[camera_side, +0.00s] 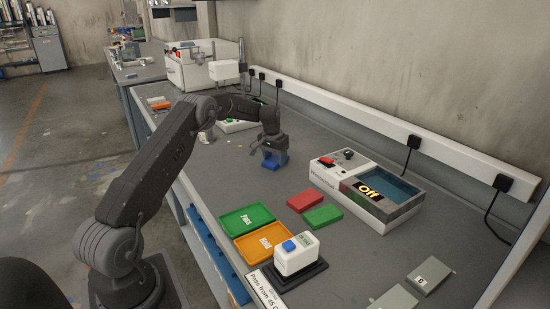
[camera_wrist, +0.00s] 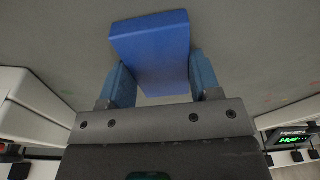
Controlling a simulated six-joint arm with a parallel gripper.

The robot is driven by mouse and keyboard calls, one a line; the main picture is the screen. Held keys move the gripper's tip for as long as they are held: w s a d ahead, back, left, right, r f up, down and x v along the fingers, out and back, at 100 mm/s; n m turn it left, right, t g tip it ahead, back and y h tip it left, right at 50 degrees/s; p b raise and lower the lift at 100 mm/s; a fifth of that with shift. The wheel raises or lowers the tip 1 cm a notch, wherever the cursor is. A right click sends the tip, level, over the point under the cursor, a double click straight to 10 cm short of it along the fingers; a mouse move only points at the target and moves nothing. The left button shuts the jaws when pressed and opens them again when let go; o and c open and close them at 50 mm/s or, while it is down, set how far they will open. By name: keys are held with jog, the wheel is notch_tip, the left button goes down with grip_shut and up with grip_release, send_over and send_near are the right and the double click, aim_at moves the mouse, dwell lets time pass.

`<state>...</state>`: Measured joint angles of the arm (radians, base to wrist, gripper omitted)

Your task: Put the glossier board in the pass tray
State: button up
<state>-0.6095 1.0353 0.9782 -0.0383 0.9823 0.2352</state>
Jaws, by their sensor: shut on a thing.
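My gripper (camera_side: 272,146) is shut on a blue board (camera_side: 274,161), low over the bench behind the trays. I cannot tell whether the board touches the bench. In the wrist view the blue board (camera_wrist: 152,48) sits between the two fingers of my gripper (camera_wrist: 160,72) and sticks out beyond them. A red board (camera_side: 305,201) and a green board (camera_side: 323,216) lie flat beside each other on the bench. The green tray marked Pass (camera_side: 234,215) looks empty. Which board is glossier cannot be told from these views.
An orange tray marked Hold (camera_side: 250,244) adjoins the Pass tray. A white meter with a blue button (camera_side: 297,258) stands on a dark pad in front. Grey labelled plates (camera_side: 430,276) lie front right. A card (camera_side: 265,291) mentions Pass from 45.

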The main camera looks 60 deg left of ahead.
jog(key=shift+f, duration=0.15)
jog(key=o, duration=1)
